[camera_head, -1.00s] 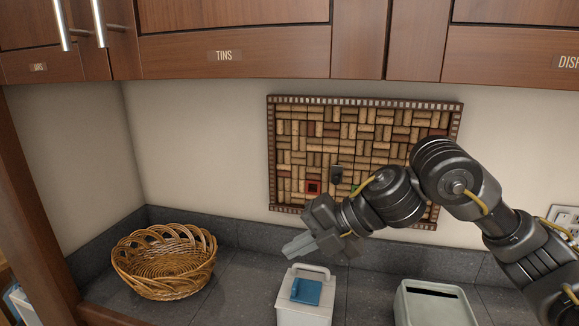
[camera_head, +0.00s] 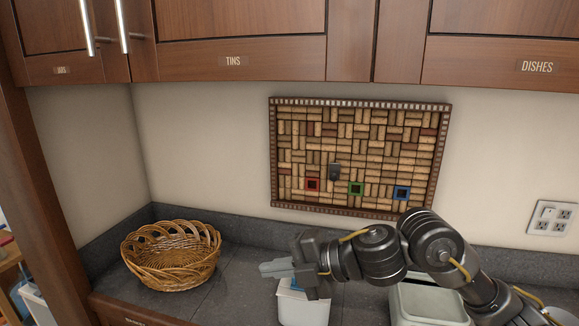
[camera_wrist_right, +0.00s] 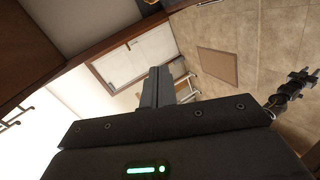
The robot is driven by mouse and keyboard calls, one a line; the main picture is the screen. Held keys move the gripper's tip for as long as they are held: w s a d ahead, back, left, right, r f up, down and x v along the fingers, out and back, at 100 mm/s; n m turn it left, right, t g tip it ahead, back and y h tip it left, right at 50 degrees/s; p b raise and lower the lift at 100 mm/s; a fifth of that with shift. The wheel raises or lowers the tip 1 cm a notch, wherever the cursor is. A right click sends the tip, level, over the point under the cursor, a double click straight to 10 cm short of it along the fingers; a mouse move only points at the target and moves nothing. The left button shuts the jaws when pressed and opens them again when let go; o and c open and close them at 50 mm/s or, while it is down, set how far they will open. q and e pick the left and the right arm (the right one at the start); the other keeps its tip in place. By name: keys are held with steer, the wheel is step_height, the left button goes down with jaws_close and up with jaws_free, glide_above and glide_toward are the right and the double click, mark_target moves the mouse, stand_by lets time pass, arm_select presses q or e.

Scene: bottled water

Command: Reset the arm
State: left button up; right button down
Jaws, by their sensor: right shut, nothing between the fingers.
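My right gripper (camera_head: 266,269) comes in from the right in the head view, shut and empty. It points left, in front of or above the white lidded canister (camera_head: 303,309), hiding most of its blue lid; I cannot tell whether they touch. In the right wrist view, the right gripper's fingers (camera_wrist_right: 157,88) are together with nothing between them. My left gripper does not show in the head view. A dark jointed part at the right of the wrist view looks like my other arm, too small to read its jaws.
A wicker basket (camera_head: 172,256) stands on the dark counter at left. A pale bin (camera_head: 430,305) is partly hidden behind my right arm. A cork board (camera_head: 358,150) hangs on the wall under the wooden cabinets (camera_head: 240,55). The counter between basket and canister is clear.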

steer(key=s+d+f+m+t+h, duration=0.2)
steer(key=d+f+m+t+h, duration=0.2)
steer(key=d+f+m, duration=0.5)
steer(key=s+d+f+m+t+h, duration=0.25)
steer(key=d+f+m+h, duration=0.2)
steer(key=f+m, duration=0.8)
steer(key=s+d+f+m+g+h, duration=0.1)
steer(key=s+d+f+m+g, duration=0.1)
steer(key=s+d+f, duration=0.4)
steer(key=s+d+f+m+g+h, duration=0.2)
steer(key=s+d+f+m, duration=0.1)
steer(key=s, duration=0.5)
steer(key=s+d+f+m+g+h, duration=0.1)
steer(key=s+d+f+m+g, duration=0.15)
steer(key=s+d+f, duration=0.35)
steer(key=s+a+f+g+b, duration=0.1)
steer(key=s+f+g, duration=0.15)
steer(key=f, duration=2.35)
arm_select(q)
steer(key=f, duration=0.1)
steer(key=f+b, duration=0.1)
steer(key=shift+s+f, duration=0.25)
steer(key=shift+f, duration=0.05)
arm_select(e)
steer(key=s+d+f, duration=0.2)
steer(key=s+f, duration=1.5)
steer(key=shift+d+f+n, duration=0.3)
